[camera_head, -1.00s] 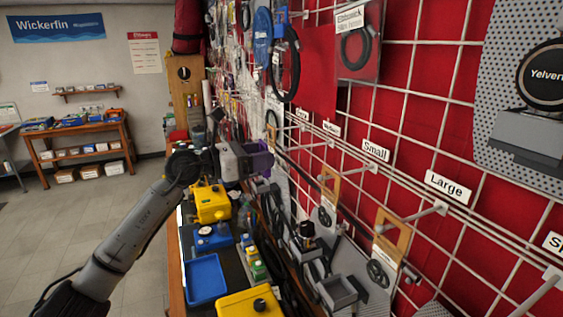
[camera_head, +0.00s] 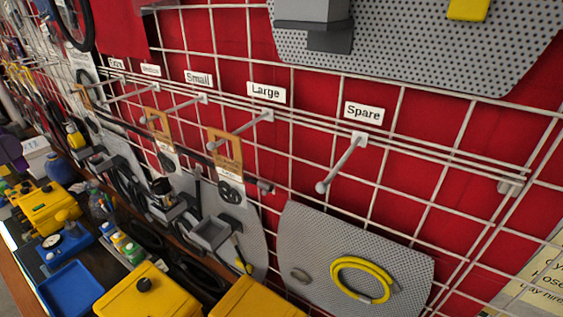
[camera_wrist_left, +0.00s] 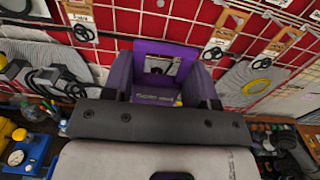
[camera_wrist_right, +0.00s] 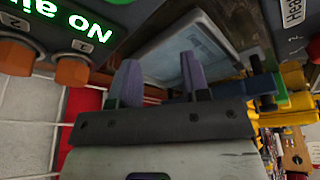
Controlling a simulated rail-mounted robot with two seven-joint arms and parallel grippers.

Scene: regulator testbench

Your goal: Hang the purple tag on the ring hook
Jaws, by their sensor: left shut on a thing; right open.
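The purple tag (camera_wrist_left: 168,51) shows in the left wrist view, a flat piece with a square opening and faint lettering on its lower part. My left gripper (camera_wrist_left: 162,78) is shut on it, with a finger at each side. In the head view only a purple part of the held tag or gripper shows at the left edge. Hooks stick out from the wire grid, among them the Large hook (camera_head: 240,130) and the Spare hook (camera_head: 342,165). I cannot read a ring label; the farthest labels are too small. My right gripper (camera_wrist_right: 160,80) is open and empty.
Brown tags hang on the Small and Large hooks; the Spare hook is bare. Grey perforated boards, one with a yellow coil (camera_head: 365,280), lean below. Yellow cases (camera_head: 145,292) and a blue tray (camera_head: 70,290) crowd the bench. A green-lit display (camera_wrist_right: 85,25) is near my right gripper.

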